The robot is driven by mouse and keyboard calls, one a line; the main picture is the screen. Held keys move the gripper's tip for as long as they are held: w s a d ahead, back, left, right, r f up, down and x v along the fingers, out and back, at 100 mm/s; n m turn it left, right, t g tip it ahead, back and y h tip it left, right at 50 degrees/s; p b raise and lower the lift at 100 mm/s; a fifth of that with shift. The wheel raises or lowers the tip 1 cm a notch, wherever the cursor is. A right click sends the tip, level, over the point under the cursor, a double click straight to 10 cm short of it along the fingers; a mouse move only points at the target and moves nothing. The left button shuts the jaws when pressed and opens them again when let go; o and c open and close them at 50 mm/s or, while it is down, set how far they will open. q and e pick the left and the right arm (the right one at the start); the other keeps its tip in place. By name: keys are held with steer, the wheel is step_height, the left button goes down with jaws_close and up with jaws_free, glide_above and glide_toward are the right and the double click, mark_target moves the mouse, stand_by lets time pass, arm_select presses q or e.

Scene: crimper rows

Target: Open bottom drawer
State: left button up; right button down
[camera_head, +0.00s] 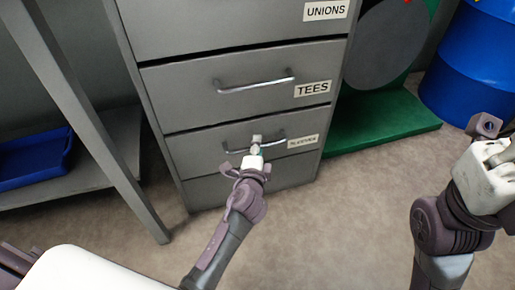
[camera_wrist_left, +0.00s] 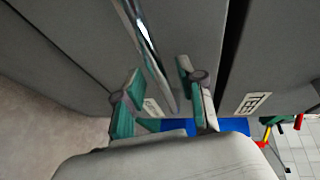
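The bottom drawer (camera_head: 192,153) is the grey one labelled SLEEVES, the lowest with a handle, and it looks shut. Its metal bar handle (camera_head: 275,141) also shows in the left wrist view (camera_wrist_left: 152,50). My left gripper (camera_head: 256,146) is at the middle of this handle. In the left wrist view its two green-padded fingers (camera_wrist_left: 163,95) stand apart, with the bar running between them and a gap visible on each side. My right gripper (camera_head: 492,140) is at the right edge, away from the cabinet, and its fingers are partly cut off.
The TEES drawer (camera_head: 200,100) and UNIONS drawer (camera_head: 200,25) are above, both shut. A metal table leg (camera_head: 110,150) and a blue tray (camera_head: 35,160) are at left. A green base (camera_head: 380,122) and blue barrel (camera_head: 470,70) are at right. The floor in front is clear.

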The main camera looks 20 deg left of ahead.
arm_select(q)
steer(key=shift+w+a+f, duration=0.1)
steer(key=shift+w, duration=0.35)
jaws_close()
